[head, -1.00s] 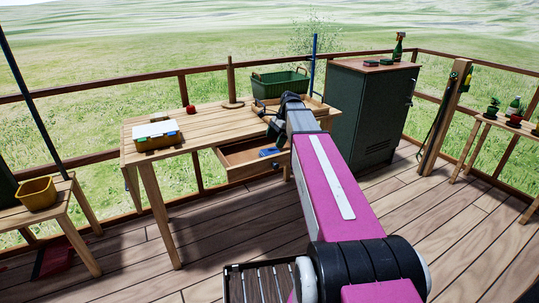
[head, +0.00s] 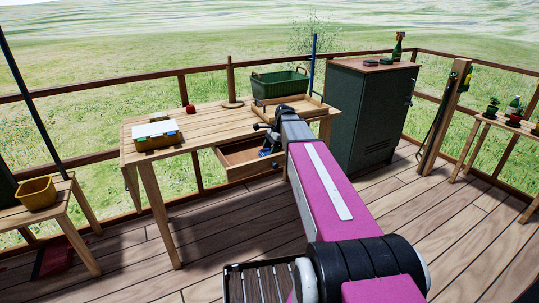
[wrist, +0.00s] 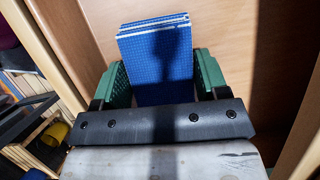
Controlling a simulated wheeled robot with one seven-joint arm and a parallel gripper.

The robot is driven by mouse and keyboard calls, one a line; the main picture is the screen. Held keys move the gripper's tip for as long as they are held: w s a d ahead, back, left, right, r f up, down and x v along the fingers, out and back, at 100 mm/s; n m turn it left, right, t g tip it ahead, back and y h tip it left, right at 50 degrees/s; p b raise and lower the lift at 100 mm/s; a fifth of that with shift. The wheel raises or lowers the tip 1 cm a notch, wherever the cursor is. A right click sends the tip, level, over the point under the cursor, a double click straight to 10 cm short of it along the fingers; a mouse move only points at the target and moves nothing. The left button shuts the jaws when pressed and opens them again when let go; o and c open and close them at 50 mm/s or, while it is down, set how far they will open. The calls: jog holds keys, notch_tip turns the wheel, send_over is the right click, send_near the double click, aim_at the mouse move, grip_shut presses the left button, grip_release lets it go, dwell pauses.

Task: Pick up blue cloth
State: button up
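The blue cloth (wrist: 157,60), folded with white edges, lies in the open wooden drawer; a little of it shows in the head view (head: 265,152). My gripper (wrist: 161,68) is open, with its two green fingers on either side of the cloth's near part. A gap shows between the cloth and the right finger; the left finger is very close to the cloth, and I cannot tell whether they touch. In the head view my arm reaches down over the drawer (head: 236,170) and hides most of the gripper.
The wooden table (head: 205,128) above the drawer bears a seed box (head: 160,142), a red object (head: 190,108), a wooden tray (head: 312,103) and a green basket (head: 279,85). A green cabinet (head: 365,115) stands to the right.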

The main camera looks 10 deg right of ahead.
aim_at(266, 152)
dwell(0.3)
jog(key=shift+r, duration=0.45)
notch_tip(266, 152, up, 4)
jog(key=shift+f, duration=0.2)
jog(key=s+a+r, duration=0.6)
jog(key=a, duration=0.4)
jog(key=shift+s+r, duration=0.2)
jog(key=shift+r, duration=0.05)
jog(key=shift+d, duration=0.1)
jog(key=shift+o, duration=0.6)
jog(key=shift+c, duration=0.3)
